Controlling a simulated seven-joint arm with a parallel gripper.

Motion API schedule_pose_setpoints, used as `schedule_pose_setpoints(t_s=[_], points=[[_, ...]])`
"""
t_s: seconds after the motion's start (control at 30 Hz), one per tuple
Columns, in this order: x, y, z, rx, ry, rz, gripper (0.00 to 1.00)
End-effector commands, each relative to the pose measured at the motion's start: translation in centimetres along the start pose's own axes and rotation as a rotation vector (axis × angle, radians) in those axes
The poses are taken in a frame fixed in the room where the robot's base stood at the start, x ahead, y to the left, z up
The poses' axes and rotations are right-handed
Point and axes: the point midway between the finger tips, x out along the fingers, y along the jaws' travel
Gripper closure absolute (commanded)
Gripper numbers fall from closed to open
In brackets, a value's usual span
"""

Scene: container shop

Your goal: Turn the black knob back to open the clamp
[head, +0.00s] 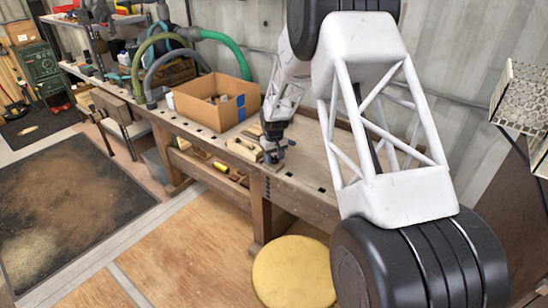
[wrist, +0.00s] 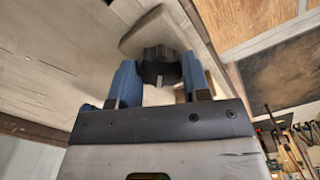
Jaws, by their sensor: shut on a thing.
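The black knob (wrist: 158,66) sits between the two blue fingers of my gripper (wrist: 160,82) in the wrist view. The gripper is shut on it. Behind the knob, a pale wooden piece with a rounded end (wrist: 148,40) shows, likely part of the clamp. In the head view my gripper (head: 275,152) is low over the front edge of the workbench (head: 305,165), beside a small wooden block (head: 244,149). The knob cannot be made out there, and most of the clamp is hidden by the gripper.
An open cardboard box (head: 215,104) stands on the bench behind and left of my gripper. Green and grey hoses (head: 225,42) lie further left. A yellow round stool (head: 293,272) stands in front of the bench. The bench top to the right looks mostly clear.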

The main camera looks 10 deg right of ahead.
Motion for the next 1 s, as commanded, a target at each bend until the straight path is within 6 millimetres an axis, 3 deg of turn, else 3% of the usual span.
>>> schedule_pose_setpoints(t_s=[0.6, 1.0], points=[[-0.06, -0.01, -0.02, -0.543, 0.001, 0.001, 0.81], [-0.05, -0.02, -0.02, -0.687, 0.0, 0.0, 0.81]])
